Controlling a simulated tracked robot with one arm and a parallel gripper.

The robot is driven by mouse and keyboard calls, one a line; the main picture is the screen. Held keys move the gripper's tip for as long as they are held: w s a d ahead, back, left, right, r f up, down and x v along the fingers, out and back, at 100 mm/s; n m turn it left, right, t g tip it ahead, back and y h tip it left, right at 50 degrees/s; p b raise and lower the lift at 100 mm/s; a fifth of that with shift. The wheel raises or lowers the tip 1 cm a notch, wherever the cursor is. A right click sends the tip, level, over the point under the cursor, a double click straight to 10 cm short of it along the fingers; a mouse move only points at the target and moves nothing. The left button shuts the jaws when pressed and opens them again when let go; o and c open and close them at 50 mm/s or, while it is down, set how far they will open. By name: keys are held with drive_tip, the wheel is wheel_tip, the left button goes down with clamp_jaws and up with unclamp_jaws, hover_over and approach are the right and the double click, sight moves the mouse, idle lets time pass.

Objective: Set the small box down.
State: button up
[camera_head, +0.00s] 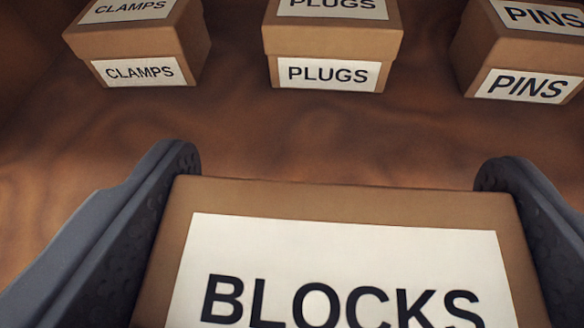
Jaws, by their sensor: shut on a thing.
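A small brown box labelled BLOCKS (340,200) fills the bottom middle of the view. Its white label faces me, and its lower part is cut off by the picture's edge. My gripper (340,170) has one dark finger on each side of this box and is shut on it. Whether the underside of the box touches the surface is hidden.
Three brown boxes stand in a row at the back: CLAMPS (138,42) on the left, PLUGS (333,42) in the middle and PINS (522,50) on the right. The brown wooden surface (330,135) between them and my gripper is clear.

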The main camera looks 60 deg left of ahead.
sight(331, 266)
drive_tip(key=shift+f+p, duration=0.45)
drive_tip(key=shift+f, duration=1.3)
drive_tip(key=shift+f, duration=0.1)
drive_tip(key=o, duration=1.1)
drive_tip(key=b+v, duration=0.3)
drive_tip(key=v, duration=0.9)
drive_tip(key=shift+b, duration=0.35)
drive_tip(key=shift+s+d, duration=0.1)
